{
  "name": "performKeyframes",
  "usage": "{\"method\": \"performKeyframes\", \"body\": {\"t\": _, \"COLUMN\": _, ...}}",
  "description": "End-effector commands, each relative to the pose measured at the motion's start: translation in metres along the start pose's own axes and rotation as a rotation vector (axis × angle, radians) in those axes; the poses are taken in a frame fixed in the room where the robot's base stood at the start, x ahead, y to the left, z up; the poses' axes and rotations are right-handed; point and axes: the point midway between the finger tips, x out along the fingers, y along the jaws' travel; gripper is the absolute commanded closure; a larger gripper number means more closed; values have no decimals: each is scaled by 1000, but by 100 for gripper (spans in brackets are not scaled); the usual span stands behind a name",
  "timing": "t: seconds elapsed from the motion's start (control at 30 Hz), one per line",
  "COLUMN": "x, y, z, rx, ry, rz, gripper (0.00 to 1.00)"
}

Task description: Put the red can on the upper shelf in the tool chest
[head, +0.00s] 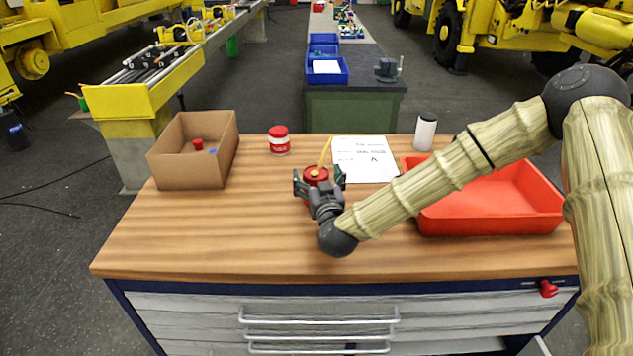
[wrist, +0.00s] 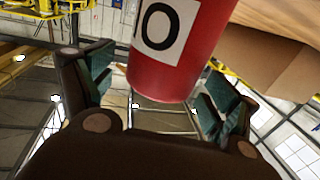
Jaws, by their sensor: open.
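A red can (head: 316,173) stands on the wooden bench top near its middle, with a thin yellow piece rising beside its top. My gripper (head: 319,181) is open, with one finger on each side of the can. In the wrist view the can (wrist: 168,68) shows a white label with a dark letter and sits between the open fingers (wrist: 158,85). I see no clear sign of the fingers pressing on it. The tool chest (head: 200,303) under the wooden top has pale drawer fronts with several bar handles. No upper shelf can be made out.
A cardboard box (head: 190,172) with small red and blue items stands at left. A red-lidded jar (head: 279,141), a paper sheet (head: 365,160) and a white cylinder (head: 425,133) are at the back. A red tray (head: 490,222) lies right, partly behind my arm. The front left top is clear.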

Motion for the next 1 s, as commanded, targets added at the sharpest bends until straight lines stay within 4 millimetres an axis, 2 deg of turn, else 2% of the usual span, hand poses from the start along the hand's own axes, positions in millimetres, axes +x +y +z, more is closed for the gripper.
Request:
{"method": "performKeyframes", "body": {"t": 0.2, "x": 19, "y": 0, "z": -1, "rx": 1, "ry": 1, "rz": 0, "gripper": 12}}
{"method": "performKeyframes", "body": {"t": 0.47, "x": 21, "y": 0, "z": 0, "rx": 0, "ry": 0, "rz": -1, "gripper": 12}}
{"method": "performKeyframes", "body": {"t": 0.8, "x": 21, "y": 0, "z": 0, "rx": 0, "ry": 0, "rz": -1, "gripper": 69}}
{"method": "performKeyframes", "body": {"t": 0.83, "x": 21, "y": 0, "z": -1, "rx": 0, "ry": 1, "rz": -1, "gripper": 69}}
{"method": "performKeyframes", "body": {"t": 0.87, "x": 21, "y": 0, "z": -1, "rx": 0, "ry": 1, "rz": -1, "gripper": 74}}
{"method": "performKeyframes", "body": {"t": 1.0, "x": 21, "y": 0, "z": -1, "rx": 0, "ry": 1, "rz": -1, "gripper": 74}}
